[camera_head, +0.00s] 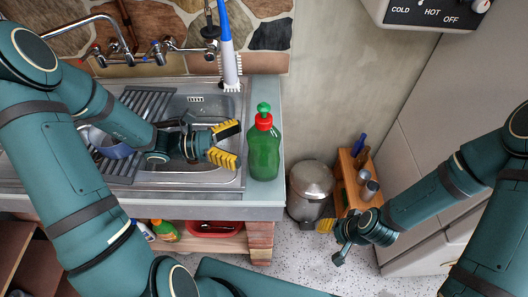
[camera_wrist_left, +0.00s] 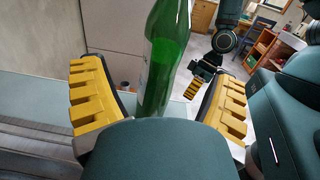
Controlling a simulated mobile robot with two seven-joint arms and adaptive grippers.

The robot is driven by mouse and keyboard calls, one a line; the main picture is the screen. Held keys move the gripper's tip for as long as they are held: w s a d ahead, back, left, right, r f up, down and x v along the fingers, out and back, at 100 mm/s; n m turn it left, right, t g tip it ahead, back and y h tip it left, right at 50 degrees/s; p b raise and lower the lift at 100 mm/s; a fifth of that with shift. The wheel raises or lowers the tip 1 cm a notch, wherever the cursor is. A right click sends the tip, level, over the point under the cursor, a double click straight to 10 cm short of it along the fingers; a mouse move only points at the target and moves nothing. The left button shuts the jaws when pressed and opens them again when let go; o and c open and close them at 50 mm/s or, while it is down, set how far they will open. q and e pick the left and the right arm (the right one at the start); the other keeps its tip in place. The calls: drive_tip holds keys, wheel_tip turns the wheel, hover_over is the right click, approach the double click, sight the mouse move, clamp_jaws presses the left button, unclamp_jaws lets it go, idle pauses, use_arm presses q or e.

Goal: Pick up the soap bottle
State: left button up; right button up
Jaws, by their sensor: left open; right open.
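The soap bottle (camera_head: 264,150) is green with a red collar and a green pump top. It stands upright on the counter at the right of the sink. My left gripper (camera_head: 232,144) is open over the sink, just left of the bottle, with its yellow fingers pointing at it. In the left wrist view the bottle (camera_wrist_left: 166,55) shows between the two spread fingers (camera_wrist_left: 165,100), its top cut off by the frame and its base hidden by my gripper. My right gripper (camera_head: 334,242) is open and empty, low at the right, well away from the bottle.
A pan (camera_head: 110,150) sits at the sink's left, partly behind my left arm. A metal bin (camera_head: 310,182) and a wooden rack (camera_head: 352,180) stand on the floor right of the counter (camera_head: 262,195).

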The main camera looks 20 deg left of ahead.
sight(264, 143)
use_arm(q)
drive_tip(key=x, duration=0.6)
drive_tip(key=shift+s+d, duration=0.1)
drive_tip(key=shift+d, duration=0.15)
drive_tip(key=c, duration=1.4)
drive_tip(key=shift+r, duration=0.2)
